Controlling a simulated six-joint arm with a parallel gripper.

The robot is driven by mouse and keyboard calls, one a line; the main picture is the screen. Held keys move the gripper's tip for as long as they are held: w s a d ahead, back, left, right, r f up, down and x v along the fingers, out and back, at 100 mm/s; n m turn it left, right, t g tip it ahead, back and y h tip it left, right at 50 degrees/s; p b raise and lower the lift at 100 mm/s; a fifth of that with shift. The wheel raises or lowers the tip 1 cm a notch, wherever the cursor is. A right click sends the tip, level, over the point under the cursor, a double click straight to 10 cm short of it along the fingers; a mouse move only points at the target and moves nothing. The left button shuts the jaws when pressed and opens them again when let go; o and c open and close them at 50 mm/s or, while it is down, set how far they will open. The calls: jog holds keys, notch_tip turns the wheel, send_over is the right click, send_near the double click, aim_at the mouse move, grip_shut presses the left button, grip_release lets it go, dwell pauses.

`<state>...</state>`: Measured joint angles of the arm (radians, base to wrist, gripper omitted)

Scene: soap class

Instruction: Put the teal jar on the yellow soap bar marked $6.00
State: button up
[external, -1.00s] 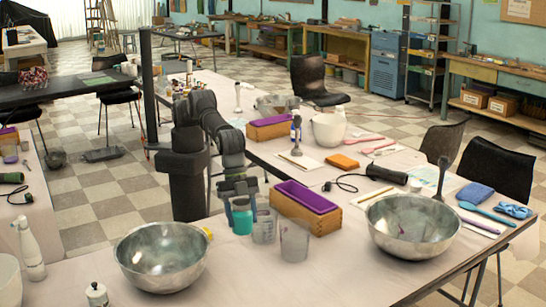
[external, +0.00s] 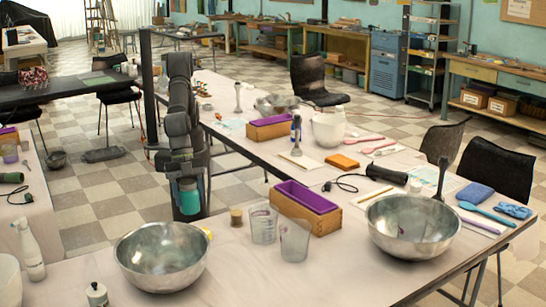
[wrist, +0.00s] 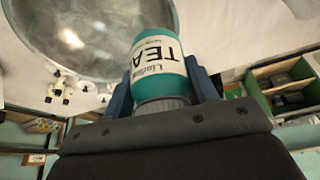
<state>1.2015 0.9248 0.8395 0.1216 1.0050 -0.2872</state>
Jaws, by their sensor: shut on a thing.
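My gripper (external: 188,182) is shut on the teal jar (external: 189,199) and holds it up near my arm's column, behind the left steel bowl. In the wrist view the jar (wrist: 160,62) sits between the two blue fingers, with its white label showing "TEA" and its grey lid towards the palm. A small yellow patch (external: 208,234) shows at the back right rim of the left bowl, below and right of the held jar. It may be the yellow soap bar; most of it is hidden, and no price mark is readable.
The left steel bowl (external: 161,255) is in front of the jar. A small tan jar (external: 236,217), two clear beakers (external: 264,224) (external: 295,241) and a wooden box with purple lining (external: 306,208) stand to the right. The front middle of the table is clear.

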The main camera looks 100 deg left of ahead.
jog(key=s+a+f, duration=0.2)
jog(key=s+a, duration=1.4)
jog(key=s, duration=0.3)
jog(key=shift+m, duration=0.3)
jog(key=w+f, duration=0.4)
jog(key=w+d+f, duration=0.1)
jog(key=w+f, duration=0.2)
jog(key=w, duration=0.1)
jog(key=w+d+f, duration=0.1)
jog(key=w+f, duration=0.3)
jog(key=shift+w+f, duration=0.1)
jog(key=shift+f, duration=2.25)
jog(key=o, duration=0.6)
jog(key=shift+f, duration=0.2)
jog(key=o, duration=0.5)
